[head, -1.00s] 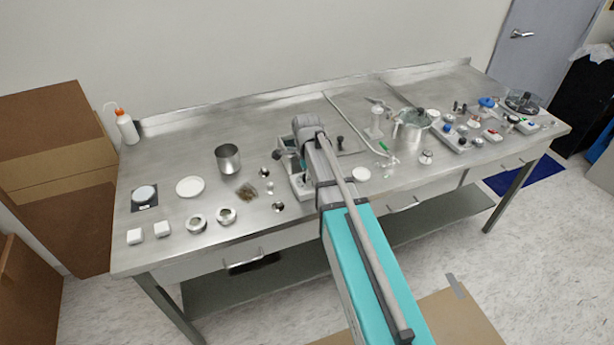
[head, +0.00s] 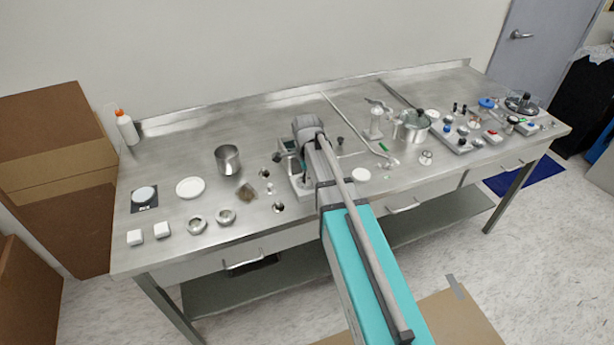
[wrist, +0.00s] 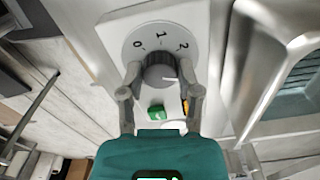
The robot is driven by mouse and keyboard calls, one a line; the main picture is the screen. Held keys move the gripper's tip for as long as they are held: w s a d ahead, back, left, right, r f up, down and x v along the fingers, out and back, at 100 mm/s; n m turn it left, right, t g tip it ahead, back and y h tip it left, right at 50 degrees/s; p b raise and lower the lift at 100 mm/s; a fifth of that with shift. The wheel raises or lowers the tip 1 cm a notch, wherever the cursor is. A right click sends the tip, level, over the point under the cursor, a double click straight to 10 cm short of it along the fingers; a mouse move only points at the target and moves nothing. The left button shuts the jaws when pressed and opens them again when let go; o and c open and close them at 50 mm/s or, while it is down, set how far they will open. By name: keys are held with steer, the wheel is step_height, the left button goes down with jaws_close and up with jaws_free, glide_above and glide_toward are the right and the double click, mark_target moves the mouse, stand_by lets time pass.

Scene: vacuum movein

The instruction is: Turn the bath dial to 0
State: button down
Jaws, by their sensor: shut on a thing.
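The bath dial (wrist: 160,68) is a dark grey round knob on a pale round scale plate (wrist: 129,49). The numbers 0, 1 and 2 show along the scale's upper edge, 0 at the left and 2 at the right. A white line on the knob points right, below the 2, away from the 0. My gripper (wrist: 161,80) has one finger on each side of the knob and is shut on it. In the head view my arm covers most of the bath's control unit (head: 298,186), and the dial is hidden there.
A green button (wrist: 156,111) and an orange one lie just below the dial. A metal basin (wrist: 245,60) is close at the right in the wrist view. On the steel bench stand a metal beaker (head: 228,159), a white dish (head: 190,187) and a pot (head: 411,126).

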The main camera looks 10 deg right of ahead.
steer(key=n, duration=1.4)
steer(key=shift+n, duration=0.3)
steer(key=n, duration=0.3)
steer(key=shift+n, duration=0.3)
steer(key=n, duration=0.3)
steer(key=shift+s+n, duration=0.1)
steer(key=shift+n, duration=0.2)
steer(key=n, duration=0.3)
steer(key=shift+n, duration=2.2)
